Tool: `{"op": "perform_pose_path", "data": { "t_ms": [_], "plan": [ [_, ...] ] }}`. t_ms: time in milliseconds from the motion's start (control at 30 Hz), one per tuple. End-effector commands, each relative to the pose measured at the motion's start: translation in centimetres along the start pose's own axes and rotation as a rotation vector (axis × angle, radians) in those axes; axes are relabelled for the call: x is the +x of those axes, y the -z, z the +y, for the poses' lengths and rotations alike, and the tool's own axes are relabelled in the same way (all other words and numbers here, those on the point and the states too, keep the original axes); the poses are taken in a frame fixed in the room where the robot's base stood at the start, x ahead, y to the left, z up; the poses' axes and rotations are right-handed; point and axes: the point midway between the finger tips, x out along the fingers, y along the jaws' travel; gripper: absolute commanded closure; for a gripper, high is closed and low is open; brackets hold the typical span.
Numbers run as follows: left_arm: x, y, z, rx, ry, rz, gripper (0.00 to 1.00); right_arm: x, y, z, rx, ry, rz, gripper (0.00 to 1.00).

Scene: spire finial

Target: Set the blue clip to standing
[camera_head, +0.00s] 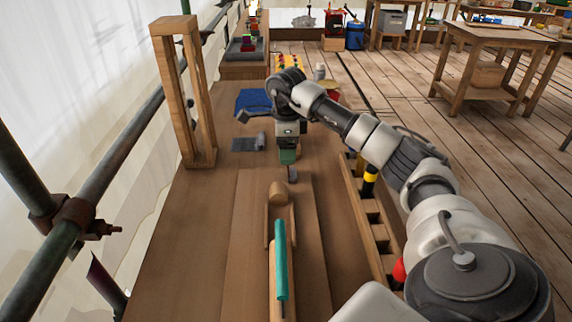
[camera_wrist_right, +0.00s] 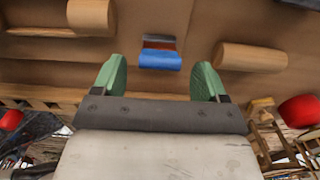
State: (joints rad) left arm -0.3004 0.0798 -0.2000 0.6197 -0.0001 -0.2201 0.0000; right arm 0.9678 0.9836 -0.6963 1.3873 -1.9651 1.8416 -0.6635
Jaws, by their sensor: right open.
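The blue clip (camera_wrist_right: 160,60) shows in the right wrist view on the brown wooden surface. Its blue face is nearest the gripper, with a reddish strip and a grey strip beyond it. I cannot tell for sure whether it lies or stands. My right gripper (camera_wrist_right: 160,80) is open, with one green finger on each side of the clip's line and the clip just beyond the fingertips, apart from them. In the head view the right gripper (camera_head: 288,157) points down over the bench. A small greyish piece (camera_head: 292,174) shows just below it, perhaps the clip. My left gripper is out of view.
A wooden cylinder (camera_head: 278,194) and a long teal bar (camera_head: 281,262) are on the bench (camera_head: 205,250) in front. A slotted wooden rack (camera_head: 372,225) runs along the right edge. A tall wooden frame (camera_head: 163,95) stands left. A grey roll (camera_head: 261,141) lies near the gripper.

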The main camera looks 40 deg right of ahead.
Motion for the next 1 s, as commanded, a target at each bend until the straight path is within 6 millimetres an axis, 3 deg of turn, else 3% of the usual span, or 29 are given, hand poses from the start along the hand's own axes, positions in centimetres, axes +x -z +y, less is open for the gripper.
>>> {"op": "perform_pose_path", "data": {
  "t_ms": [100, 300, 700, 1000],
  "plan": [
    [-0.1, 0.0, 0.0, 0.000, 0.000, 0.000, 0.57, 2.4, 0.0, 0.1, -0.001, -0.003, 0.003, 0.27],
    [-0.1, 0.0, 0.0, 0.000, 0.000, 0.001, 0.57, 4.8, 0.0, 0.0, -0.001, -0.002, 0.000, 0.27],
    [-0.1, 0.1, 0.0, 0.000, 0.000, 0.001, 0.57, 5.5, -0.1, 0.0, -0.001, 0.000, -0.002, 0.27],
    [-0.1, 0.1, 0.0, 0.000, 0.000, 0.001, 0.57, 5.5, 0.0, 0.0, -0.001, 0.000, -0.002, 0.73]
  ]
}}
